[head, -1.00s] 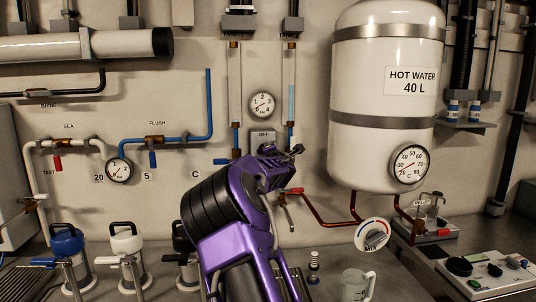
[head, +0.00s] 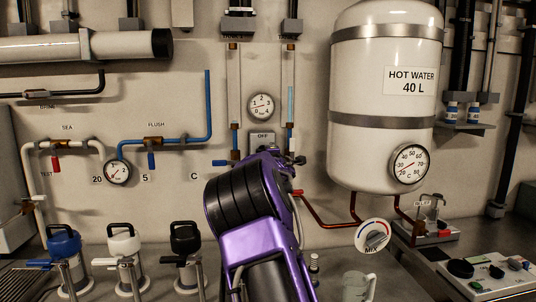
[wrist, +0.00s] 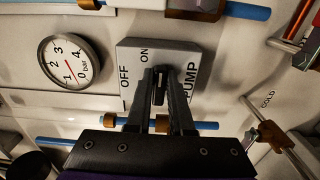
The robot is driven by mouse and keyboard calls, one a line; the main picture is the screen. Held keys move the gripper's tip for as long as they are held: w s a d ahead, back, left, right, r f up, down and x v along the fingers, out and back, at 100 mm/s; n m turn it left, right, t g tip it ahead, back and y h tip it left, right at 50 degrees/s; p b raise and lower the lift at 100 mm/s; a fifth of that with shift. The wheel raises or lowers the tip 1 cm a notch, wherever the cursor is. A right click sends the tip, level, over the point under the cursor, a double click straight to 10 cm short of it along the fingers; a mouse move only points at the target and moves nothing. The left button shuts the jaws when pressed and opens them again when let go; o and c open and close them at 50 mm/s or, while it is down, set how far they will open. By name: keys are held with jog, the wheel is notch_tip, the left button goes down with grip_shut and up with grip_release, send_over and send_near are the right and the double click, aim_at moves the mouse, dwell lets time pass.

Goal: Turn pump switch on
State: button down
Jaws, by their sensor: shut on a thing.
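The pump switch (wrist: 188,58) is a pale grey box on the wall, marked OFF, ON and PUMP. In the wrist view, my gripper (wrist: 160,74) is shut on the dark switch lever (wrist: 159,88) in front of the box. The fingers hide much of the lever, so I cannot tell its exact setting. In the head view, the box (head: 262,136) shows its OFF label just above my purple arm. The arm covers the lower part of the box, and the fingertips are hard to make out there.
A round bar gauge (head: 261,106) is above the switch, between two clear tubes. Blue pipes and a red-handled tap are close by. The hot water tank (head: 386,90) stands to the right.

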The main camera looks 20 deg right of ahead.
jog(key=c, duration=0.8)
grip_release()
jog(key=b+v, duration=0.1)
jog(key=v, duration=1.6)
jog(key=shift+s+b, duration=0.2)
jog(key=shift+b, duration=0.15)
jog(key=shift+a+r, duration=0.1)
